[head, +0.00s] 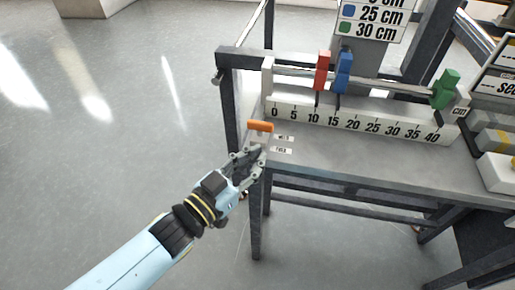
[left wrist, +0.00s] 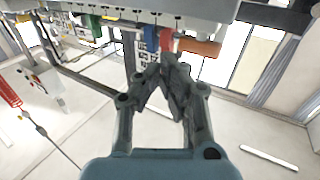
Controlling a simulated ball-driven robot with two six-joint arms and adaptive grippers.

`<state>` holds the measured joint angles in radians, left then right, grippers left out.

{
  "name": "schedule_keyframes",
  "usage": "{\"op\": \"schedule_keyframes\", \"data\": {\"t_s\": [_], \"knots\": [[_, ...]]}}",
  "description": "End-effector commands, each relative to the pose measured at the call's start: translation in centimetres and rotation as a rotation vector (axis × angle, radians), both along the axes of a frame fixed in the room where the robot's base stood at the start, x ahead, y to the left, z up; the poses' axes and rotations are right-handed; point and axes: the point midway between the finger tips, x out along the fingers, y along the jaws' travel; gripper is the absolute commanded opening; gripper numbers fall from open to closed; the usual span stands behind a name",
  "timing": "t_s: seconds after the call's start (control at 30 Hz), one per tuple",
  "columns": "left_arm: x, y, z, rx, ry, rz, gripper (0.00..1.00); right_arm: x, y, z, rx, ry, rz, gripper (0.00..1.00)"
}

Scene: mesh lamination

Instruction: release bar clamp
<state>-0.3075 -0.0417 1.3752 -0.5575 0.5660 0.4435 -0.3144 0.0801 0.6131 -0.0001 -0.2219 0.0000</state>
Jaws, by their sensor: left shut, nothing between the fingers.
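The bar clamp is a grey horizontal bar (head: 390,85) above a white ruler block (head: 350,122) marked in cm. A red block (head: 322,70) and a blue block (head: 344,72) sit side by side on it near 10 to 15, and a green block (head: 445,89) near 40. An orange handle (head: 261,127) is at the table's left end, near 0; it also shows in the left wrist view (left wrist: 201,47). My left gripper (head: 259,150) is shut and empty, just below the orange handle in the picture; contact cannot be told. My right gripper is out of view.
The grey table (head: 400,165) has dark legs and a rail below. Two small white labels (head: 282,150) lie beside the handle. A sign (head: 372,17) listing colours and lengths stands behind. Grey and white blocks (head: 497,172) stand at right. The floor (head: 110,130) at left is clear.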

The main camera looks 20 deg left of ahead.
Motion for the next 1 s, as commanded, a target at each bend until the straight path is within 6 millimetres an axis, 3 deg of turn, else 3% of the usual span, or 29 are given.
{"op": "schedule_keyframes", "data": {"t_s": [0.1, 0.3, 0.43, 0.7, 1.0], "knots": [[-1.9, -0.4, 0.0, 0.0, -0.001, 0.0, 0.0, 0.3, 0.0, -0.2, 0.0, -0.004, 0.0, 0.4], [-5.3, -1.0, -0.1, -0.001, 0.0, 0.001, 0.0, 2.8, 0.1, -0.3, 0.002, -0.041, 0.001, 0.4], [-6.8, -1.3, 0.0, 0.0, -0.001, 0.0, 0.0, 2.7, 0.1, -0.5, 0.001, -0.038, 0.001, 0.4], [-7.6, -1.4, 0.0, 0.0, -0.002, 0.0, 0.0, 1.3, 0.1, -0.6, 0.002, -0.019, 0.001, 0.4], [-7.5, -1.4, 0.1, 0.0, -0.002, 0.0, 0.0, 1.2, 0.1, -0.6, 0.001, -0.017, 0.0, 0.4]]}}
